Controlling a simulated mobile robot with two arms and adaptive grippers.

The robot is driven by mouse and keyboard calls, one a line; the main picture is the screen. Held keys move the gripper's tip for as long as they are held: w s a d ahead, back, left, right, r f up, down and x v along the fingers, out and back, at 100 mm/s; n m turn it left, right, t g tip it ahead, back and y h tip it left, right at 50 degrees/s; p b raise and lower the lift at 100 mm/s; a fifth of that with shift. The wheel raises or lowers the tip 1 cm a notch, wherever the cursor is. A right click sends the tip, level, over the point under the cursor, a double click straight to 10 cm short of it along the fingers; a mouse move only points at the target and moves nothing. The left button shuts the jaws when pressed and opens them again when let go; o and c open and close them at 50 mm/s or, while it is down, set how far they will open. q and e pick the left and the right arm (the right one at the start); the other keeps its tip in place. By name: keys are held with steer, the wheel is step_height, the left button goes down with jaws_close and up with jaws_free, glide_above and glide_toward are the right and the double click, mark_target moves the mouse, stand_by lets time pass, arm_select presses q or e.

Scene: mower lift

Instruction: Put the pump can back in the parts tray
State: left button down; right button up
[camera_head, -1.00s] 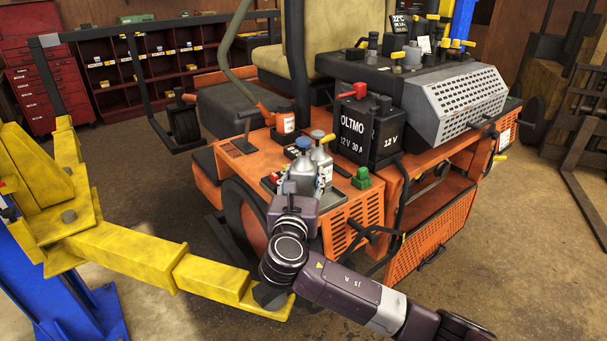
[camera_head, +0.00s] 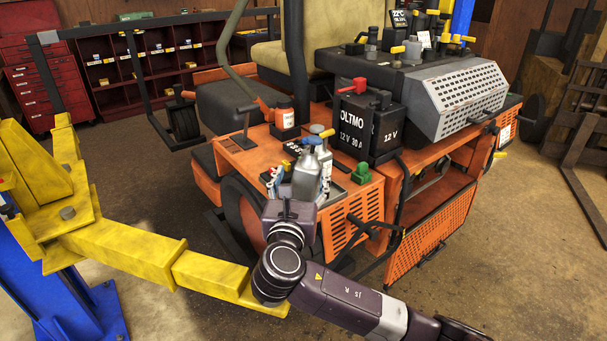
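A grey can with a blue top (camera_head: 306,178), which looks like the pump can, stands about upright at the parts tray (camera_head: 345,187) on the mower's orange deck. A second grey can with a yellow top (camera_head: 325,160) is just behind it. My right gripper (camera_head: 288,207) is in front of the blue-topped can, at its lower left in the picture. Its fingers are mostly hidden by its own body, so I cannot tell whether it grips the can. The can's base is hidden too, so I cannot tell whether it touches the tray. My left gripper is not in view.
A black battery (camera_head: 355,135) stands right of the tray, and a green part (camera_head: 361,172) lies at the tray's right side. An orange-topped bottle (camera_head: 285,118) stands behind. A yellow lift arm (camera_head: 150,255) reaches in from the left below my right wrist.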

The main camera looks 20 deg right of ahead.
steer(key=b+v, duration=0.1)
steer(key=v, duration=0.7)
steer(key=shift+a, duration=0.15)
steer(key=shift+s, duration=0.1)
